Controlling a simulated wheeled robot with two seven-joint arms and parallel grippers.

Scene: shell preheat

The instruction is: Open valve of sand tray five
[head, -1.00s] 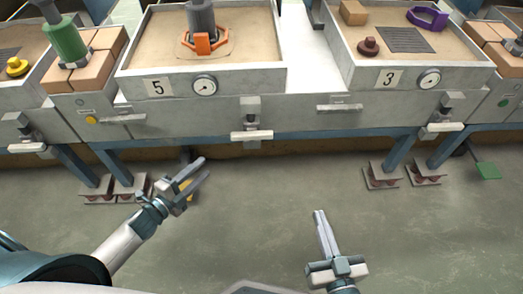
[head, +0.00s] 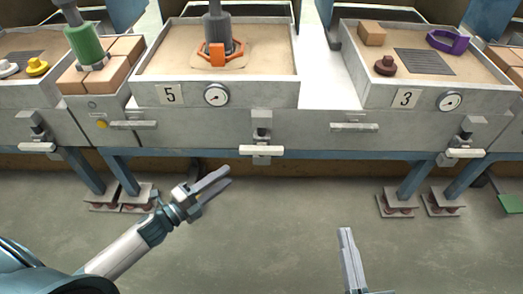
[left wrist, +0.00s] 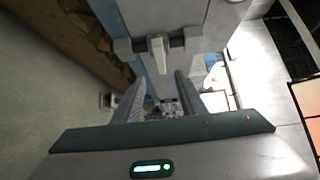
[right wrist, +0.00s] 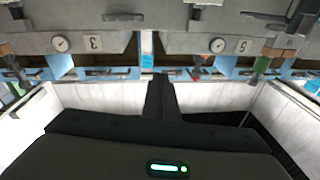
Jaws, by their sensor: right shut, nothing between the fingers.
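Sand tray five (head: 145,93) is a grey box with a "5" plate and a round gauge (head: 216,95). Below its right part is a valve (head: 261,132) with a pale handle (head: 262,150) lying crosswise. My left gripper (head: 222,180) is open and empty, lower and left of this handle, apart from it. In the left wrist view, its spread fingers (left wrist: 158,105) have a metal fitting with a pale bar (left wrist: 158,52) beyond them; I cannot tell which valve that is. My right gripper (head: 346,232) is shut and empty over the floor, right of the handle.
Sand tray three (head: 380,94) stands to the right, with its own pale handle (head: 466,153). A bar handle (head: 133,125) is on the front left of tray five. Blue legs (head: 123,172) stand below. The floor (head: 270,235) between my arms is clear.

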